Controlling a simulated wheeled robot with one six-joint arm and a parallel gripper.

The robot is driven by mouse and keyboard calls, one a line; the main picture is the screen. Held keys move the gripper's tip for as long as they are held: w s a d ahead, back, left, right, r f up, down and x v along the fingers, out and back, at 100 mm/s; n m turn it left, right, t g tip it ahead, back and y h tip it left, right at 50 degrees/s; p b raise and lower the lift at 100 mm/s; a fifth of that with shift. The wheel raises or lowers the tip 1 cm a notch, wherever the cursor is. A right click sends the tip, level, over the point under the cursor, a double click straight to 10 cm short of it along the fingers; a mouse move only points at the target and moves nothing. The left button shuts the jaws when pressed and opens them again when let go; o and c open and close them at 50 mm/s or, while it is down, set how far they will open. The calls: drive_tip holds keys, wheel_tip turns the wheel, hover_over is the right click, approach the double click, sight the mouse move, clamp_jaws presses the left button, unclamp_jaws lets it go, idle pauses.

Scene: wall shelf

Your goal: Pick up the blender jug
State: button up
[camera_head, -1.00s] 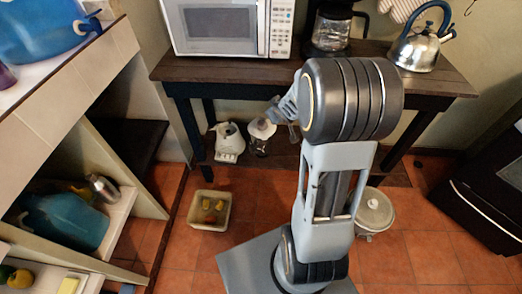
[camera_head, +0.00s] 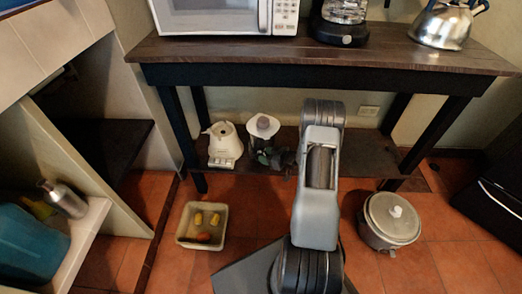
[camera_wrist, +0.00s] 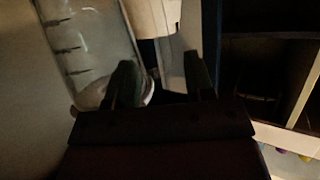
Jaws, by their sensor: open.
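The blender jug (camera_head: 263,127), clear with a pale lid, stands on the low shelf under the table, right of the white blender base (camera_head: 223,146). My gripper (camera_head: 276,158) is low in front of the jug in the head view and hides its lower part. In the wrist view, a clear wall with dark marks, which looks like the jug (camera_wrist: 85,40), is at the left, by the left finger. My gripper (camera_wrist: 162,82) is open there. A pale object shows beyond the fingers; I cannot tell exactly what it is. No grip on the jug shows.
The dark table (camera_head: 330,70) overhangs the low shelf, carrying a microwave (camera_head: 215,15), coffee maker (camera_head: 340,22) and kettle (camera_head: 445,25). A square bin (camera_head: 203,240) and a lidded pot (camera_head: 390,222) stand on the tiled floor. A side shelf is at the left.

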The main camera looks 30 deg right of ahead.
sight(252, 158)
drive_tip(key=shift+b+x, duration=1.8)
drive_tip(key=shift+x, duration=2.4)
drive_tip(key=shift+s, duration=0.1)
clamp_jaws()
drive_tip(key=shift+a, duration=0.1)
